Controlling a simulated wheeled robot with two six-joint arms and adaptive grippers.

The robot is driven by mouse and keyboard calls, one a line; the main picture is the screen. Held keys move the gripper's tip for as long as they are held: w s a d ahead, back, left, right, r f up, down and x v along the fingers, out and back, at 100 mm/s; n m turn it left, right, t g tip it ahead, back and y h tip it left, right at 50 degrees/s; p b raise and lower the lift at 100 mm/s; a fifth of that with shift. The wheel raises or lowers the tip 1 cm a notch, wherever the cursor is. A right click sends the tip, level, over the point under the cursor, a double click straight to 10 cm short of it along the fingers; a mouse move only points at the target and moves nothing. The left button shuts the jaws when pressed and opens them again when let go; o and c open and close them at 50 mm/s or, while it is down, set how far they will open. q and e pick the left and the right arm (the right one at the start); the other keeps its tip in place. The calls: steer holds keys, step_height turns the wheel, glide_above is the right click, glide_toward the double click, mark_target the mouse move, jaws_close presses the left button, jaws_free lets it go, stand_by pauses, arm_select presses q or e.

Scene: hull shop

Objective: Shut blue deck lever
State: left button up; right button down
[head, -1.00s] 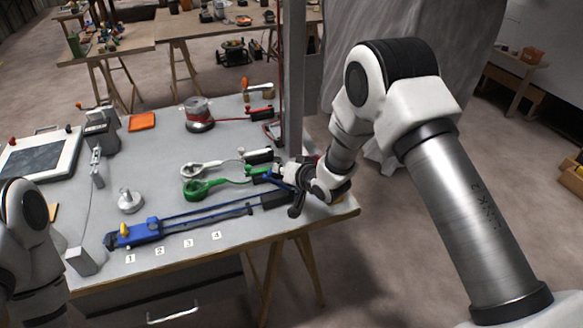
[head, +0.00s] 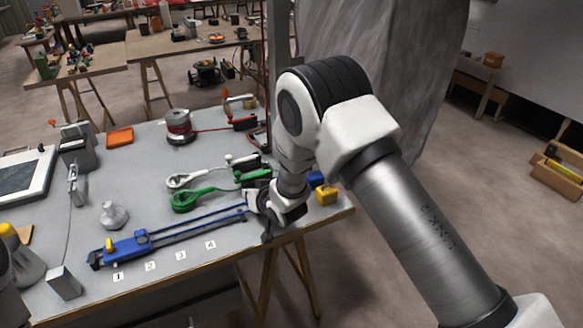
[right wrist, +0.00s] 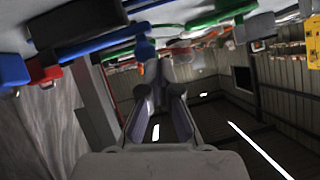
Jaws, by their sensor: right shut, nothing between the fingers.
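In the head view the blue line (head: 190,228) runs along the table from a blue slider on a track (head: 130,245) to my right gripper (head: 258,204). My right gripper is low over the table's right front edge and hides the blue deck lever and most of its mount there. In the right wrist view a round blue knob (right wrist: 145,49) shows right at the tips of my right gripper (right wrist: 165,62). The fingers are together with nothing between them. I cannot tell whether they touch the knob or how far the lever is turned. My left gripper is out of view.
Green (head: 188,201) and white (head: 180,181) line loops lie just behind the blue line, with their levers close to my right wrist. A yellow block (head: 326,195) stands at the right corner. A grey post (head: 279,60) rises behind my arm.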

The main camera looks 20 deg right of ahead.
steer(key=shift+a+f, duration=0.1)
steer(key=shift+f, duration=0.1)
stand_by(0.6)
